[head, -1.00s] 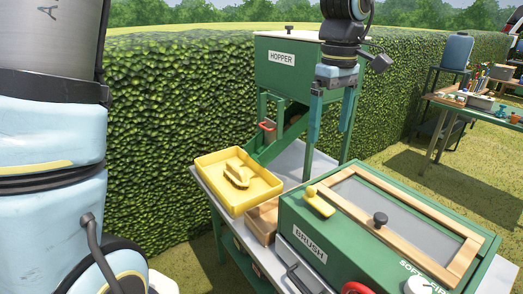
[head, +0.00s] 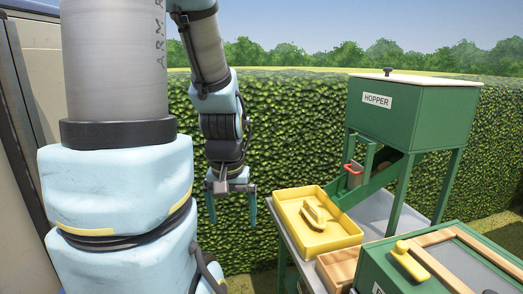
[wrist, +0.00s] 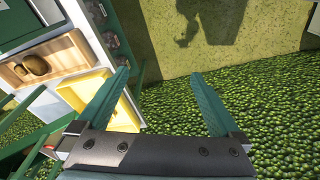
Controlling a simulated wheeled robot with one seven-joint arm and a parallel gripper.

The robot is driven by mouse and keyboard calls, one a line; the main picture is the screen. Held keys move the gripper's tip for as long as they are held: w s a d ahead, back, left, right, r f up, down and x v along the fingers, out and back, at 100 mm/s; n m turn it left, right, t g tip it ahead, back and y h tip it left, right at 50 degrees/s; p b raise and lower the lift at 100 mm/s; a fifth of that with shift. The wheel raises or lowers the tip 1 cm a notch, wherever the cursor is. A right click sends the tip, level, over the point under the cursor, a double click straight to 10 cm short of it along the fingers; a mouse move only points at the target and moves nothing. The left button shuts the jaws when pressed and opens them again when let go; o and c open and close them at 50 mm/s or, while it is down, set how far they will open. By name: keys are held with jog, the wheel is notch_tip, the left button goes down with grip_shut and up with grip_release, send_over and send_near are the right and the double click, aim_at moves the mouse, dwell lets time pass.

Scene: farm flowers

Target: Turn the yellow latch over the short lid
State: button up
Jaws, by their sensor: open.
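The yellow latch (head: 410,262) sits near the corner of the green box (head: 383,264), beside a wooden rail, at the lower right of the head view. My gripper (head: 232,220) hangs in front of the hedge, left of the yellow tray and well away from the latch. It is open and empty, pointing down. In the wrist view my open fingers (wrist: 158,72) have nothing between them; the latch is not seen there.
A wooden box (head: 326,276) stands between tray and green box. The green hopper (head: 398,125) rises behind, its chute sloping toward the tray. The hedge (head: 290,130) runs behind everything.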

jog(key=shift+s+a, duration=0.1)
jog(key=shift+a, duration=0.05)
